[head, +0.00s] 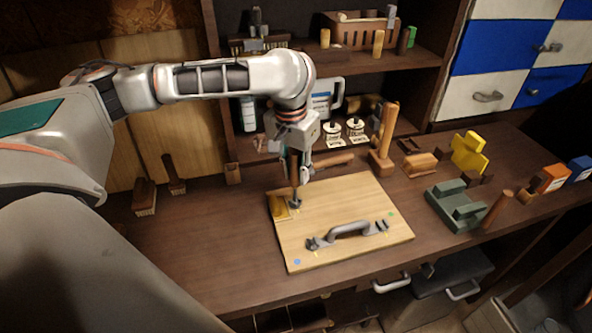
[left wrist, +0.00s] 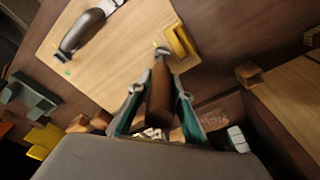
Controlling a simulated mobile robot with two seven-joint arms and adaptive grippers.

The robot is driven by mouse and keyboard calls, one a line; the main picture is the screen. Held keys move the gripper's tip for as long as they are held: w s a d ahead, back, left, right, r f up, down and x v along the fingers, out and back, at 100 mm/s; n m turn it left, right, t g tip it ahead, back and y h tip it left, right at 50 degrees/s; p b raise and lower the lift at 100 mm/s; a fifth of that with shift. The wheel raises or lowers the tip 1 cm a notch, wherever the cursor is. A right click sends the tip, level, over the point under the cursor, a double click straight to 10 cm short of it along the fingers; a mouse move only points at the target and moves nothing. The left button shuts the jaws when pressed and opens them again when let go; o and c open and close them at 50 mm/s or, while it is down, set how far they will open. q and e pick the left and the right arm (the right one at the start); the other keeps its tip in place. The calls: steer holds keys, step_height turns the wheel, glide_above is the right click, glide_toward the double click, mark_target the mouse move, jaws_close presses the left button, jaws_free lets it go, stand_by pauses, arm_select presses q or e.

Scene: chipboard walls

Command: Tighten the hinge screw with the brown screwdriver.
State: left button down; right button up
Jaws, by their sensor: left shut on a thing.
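My left gripper (head: 300,165) is shut on the brown screwdriver (left wrist: 161,98), whose handle shows between the fingers in the left wrist view. The screwdriver points down at the far left corner of a light wooden board (head: 345,200). A yellow hinge (head: 279,207) lies on that corner, and it also shows in the left wrist view (left wrist: 181,45). The screwdriver's tip is at a small grey part (head: 295,205) beside the hinge. Whether the tip touches the screw, I cannot tell. The screw itself is not clearly visible. My right gripper is not in view.
A dark handle (head: 350,232) is fixed on the board. Brushes (head: 145,197) stand at the left back.

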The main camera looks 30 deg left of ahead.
arm_select(q)
steer(key=shift+m, duration=0.4)
steer(key=m, duration=0.3)
steer(key=shift+d, duration=0.1)
steer(key=shift+m+h, duration=0.4)
steer(key=shift+m, duration=1.3)
steer(key=shift+d+m, duration=0.1)
steer(key=shift+m, duration=0.4)
